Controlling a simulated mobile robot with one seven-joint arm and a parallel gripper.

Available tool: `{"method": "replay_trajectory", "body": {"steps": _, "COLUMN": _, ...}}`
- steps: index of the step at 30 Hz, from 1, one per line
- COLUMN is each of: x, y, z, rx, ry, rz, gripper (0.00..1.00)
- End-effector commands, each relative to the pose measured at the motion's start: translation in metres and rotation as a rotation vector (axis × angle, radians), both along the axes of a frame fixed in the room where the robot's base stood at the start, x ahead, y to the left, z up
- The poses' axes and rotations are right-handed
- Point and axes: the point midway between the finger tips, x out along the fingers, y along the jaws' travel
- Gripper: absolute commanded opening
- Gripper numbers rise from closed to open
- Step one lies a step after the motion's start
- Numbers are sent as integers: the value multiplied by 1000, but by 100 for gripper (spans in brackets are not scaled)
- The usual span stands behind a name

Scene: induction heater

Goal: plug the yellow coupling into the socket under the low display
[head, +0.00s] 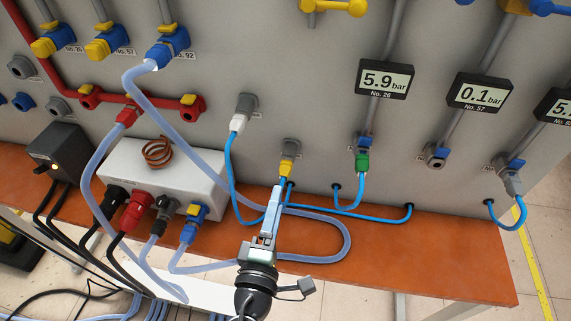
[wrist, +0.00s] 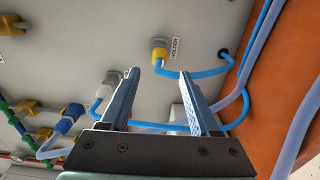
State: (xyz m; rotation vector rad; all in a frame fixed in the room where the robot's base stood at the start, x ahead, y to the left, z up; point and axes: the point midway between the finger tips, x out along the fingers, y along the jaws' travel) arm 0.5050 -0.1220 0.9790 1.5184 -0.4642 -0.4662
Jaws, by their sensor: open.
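The yellow coupling (head: 286,169) sits in a grey holder socket on the panel, with a blue hose from its lower end. In the wrist view the yellow coupling (wrist: 159,56) is beside a HOLDER label, beyond and between my fingertips. My gripper (head: 277,189) is just below the coupling in the head view; its fingers (wrist: 159,72) are open and empty in the wrist view. The low display (head: 480,93) reads 0.1 bar, No. 57. The socket (head: 437,157) under it has a blue tab and no coupling in it.
A green coupling (head: 362,161) is plugged under the 5.9 bar display (head: 385,79). A white coupling (head: 238,123) is left of the holder, and a grey one (head: 513,184) at far right. Blue hoses and a translucent tube (head: 340,225) lie near the orange bench (head: 440,265). A white box (head: 160,170) stands left.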

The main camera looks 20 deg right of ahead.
Motion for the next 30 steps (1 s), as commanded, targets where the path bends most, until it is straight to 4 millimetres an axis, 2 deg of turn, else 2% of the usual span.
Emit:
{"method": "replay_trajectory", "body": {"steps": 8, "x": 12, "y": -8, "z": 2, "rx": 1, "ry": -3, "rz": -1, "gripper": 62}}
{"method": "replay_trajectory", "body": {"steps": 21, "x": 62, "y": -42, "z": 0, "rx": 2, "ry": -4, "rz": -2, "gripper": 62}}
{"method": "replay_trajectory", "body": {"steps": 30, "x": 75, "y": -50, "z": 0, "rx": 2, "ry": -3, "rz": 0, "gripper": 62}}
